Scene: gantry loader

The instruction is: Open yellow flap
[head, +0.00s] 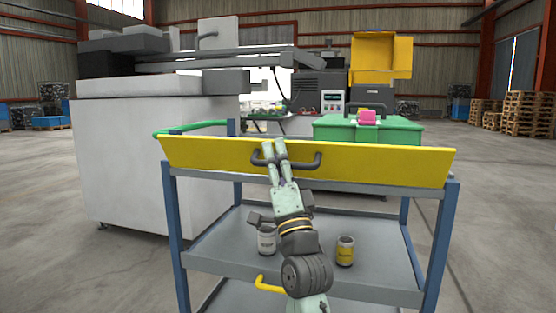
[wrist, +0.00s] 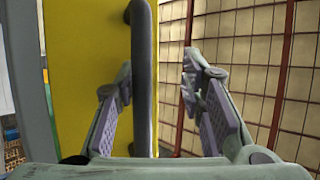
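The yellow flap (head: 390,165) is a long panel across the top front of a blue-framed cart. It leans slightly and carries a dark bar handle (head: 305,163). My gripper (head: 273,149) is at the left part of this handle. In the wrist view the flap (wrist: 85,60) fills the left side, and the handle (wrist: 144,75) runs up and down the picture. My gripper (wrist: 157,85) is open there, with the handle between its fingers, closer to the left finger. Whether a finger touches the handle I cannot tell. My arm hides part of the cart's middle.
A white can (head: 266,241) and a yellow can (head: 345,251) stand on the cart's middle shelf (head: 390,275). A yellow handle (head: 270,285) is lower down. A green box (head: 390,130) with a pink object (head: 367,117) is behind. A large white machine (head: 145,165) stands at left.

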